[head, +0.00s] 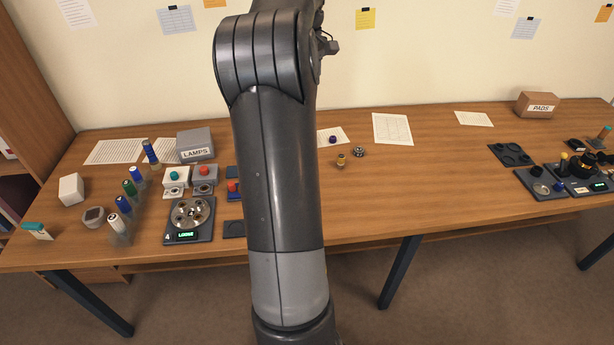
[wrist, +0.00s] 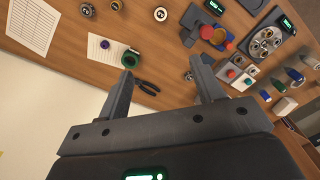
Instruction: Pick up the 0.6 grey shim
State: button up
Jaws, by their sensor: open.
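I cannot pick out a grey shim marked 0.6 in either view; any markings on the small parts are too small to read. My gripper (wrist: 161,66) shows in the wrist view, with its two fingers apart and nothing between them. It is hidden in the head view, where my arm fills the middle. A grey fixture (head: 176,236) with a round metal part and a green display stands left of my arm. The same fixture appears at the upper right of the wrist view (wrist: 285,32). Small round parts lie on the table, one in the wrist view (wrist: 160,14).
Black pliers (wrist: 147,87) and a green ring-shaped item (wrist: 130,58) lie near the fingertips in the wrist view. A LAMPS box (head: 195,145) stands at the back left, and a PADS box (head: 537,105) at the back right. Dark trays (head: 510,153) sit at the right.

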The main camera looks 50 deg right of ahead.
notch_tip(320, 180, down, 25)
jog(key=shift+f, duration=0.1)
jog(key=shift+s+a+f, duration=0.1)
jog(key=shift+s+f, duration=0.05)
jog(key=shift+f, duration=1.4)
jog(key=shift+s+a+f, duration=0.1)
jog(key=shift+f, duration=1.4)
jog(key=c, duration=1.1)
